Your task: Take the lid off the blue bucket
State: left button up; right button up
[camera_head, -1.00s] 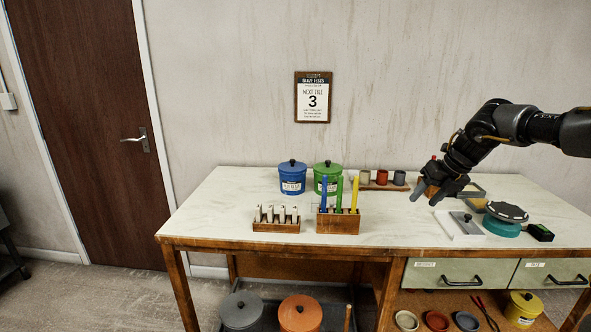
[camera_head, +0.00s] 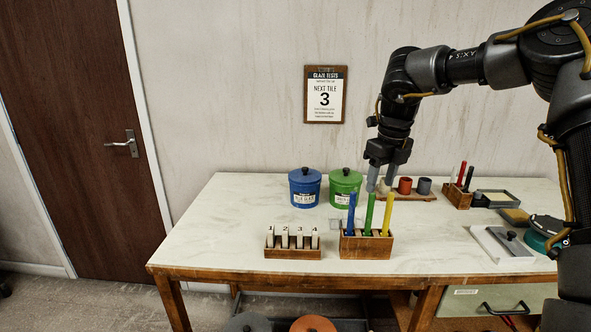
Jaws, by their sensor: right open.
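The blue bucket (camera_head: 305,192) stands on the back of the table, left of the green bucket, with a label on its front. Its blue lid (camera_head: 304,173) with a dark round knob (camera_head: 306,170) sits on top. My right gripper (camera_head: 380,186) points down, open and empty, to the right of the green bucket and apart from both buckets. It is above the back of the table, in front of the small cups. My left gripper is not in view.
The lidded green bucket (camera_head: 344,187) stands close beside the blue one. A wooden block with blue, green and yellow sticks (camera_head: 366,244) and a rack of numbered tiles (camera_head: 292,251) stand in front. Small cups (camera_head: 405,186) are at the back. The table's left side is clear.

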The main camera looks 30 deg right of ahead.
aim_at(304, 175)
jog(key=i, duration=1.2)
